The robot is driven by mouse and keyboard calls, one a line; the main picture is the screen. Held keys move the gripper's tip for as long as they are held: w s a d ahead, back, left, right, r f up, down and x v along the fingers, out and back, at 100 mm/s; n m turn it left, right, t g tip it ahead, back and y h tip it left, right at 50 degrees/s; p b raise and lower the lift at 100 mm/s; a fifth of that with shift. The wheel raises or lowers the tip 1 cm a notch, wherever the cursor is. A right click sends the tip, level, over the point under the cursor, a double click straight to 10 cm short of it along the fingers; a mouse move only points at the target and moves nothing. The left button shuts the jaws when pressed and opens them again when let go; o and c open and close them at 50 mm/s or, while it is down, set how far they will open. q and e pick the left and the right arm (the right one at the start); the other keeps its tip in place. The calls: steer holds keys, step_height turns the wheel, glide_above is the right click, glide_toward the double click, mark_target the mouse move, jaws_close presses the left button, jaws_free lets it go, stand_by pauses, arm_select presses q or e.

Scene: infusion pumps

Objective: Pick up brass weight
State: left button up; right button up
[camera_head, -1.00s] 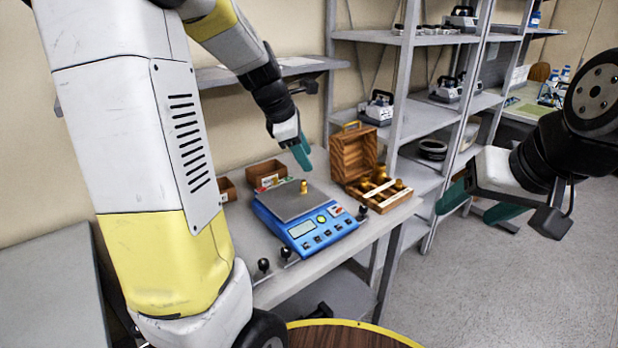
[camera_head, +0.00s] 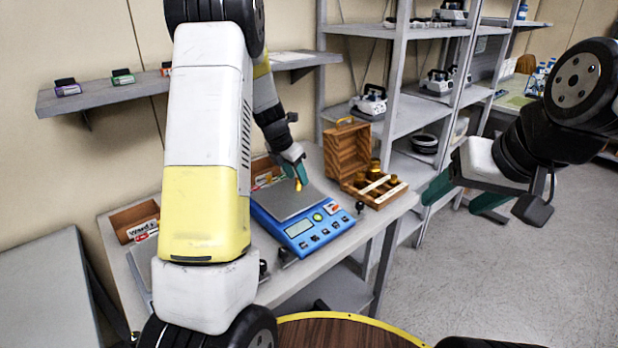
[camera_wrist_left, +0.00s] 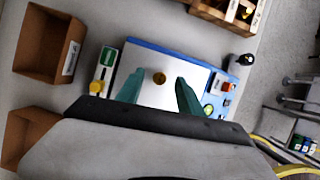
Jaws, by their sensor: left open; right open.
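A small brass weight (camera_head: 298,184) stands on the grey pan of the blue scale (camera_head: 302,224). In the left wrist view the brass weight (camera_wrist_left: 159,78) shows on the pale pan, in line with the gap between the fingers. My left gripper (camera_head: 300,172) is open with green fingers, just above the weight; in the left wrist view its fingertips (camera_wrist_left: 157,82) lie on either side of it. I cannot tell the remaining height gap. My right gripper (camera_head: 455,198) is open and empty, off to the right beyond the table.
An open wooden box (camera_head: 348,150) with several brass weights stands right of the scale. A brown bin (camera_head: 135,216) sits at the left; another bin (camera_wrist_left: 50,45) shows in the left wrist view. Metal shelves (camera_head: 415,118) rise behind.

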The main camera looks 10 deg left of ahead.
arm_select(q)
steer(key=shift+w+d+f, duration=0.1)
steer(key=shift+w+f, duration=0.1)
steer(key=shift+f, duration=0.3)
jaws_close()
steer(key=shift+r, duration=0.15)
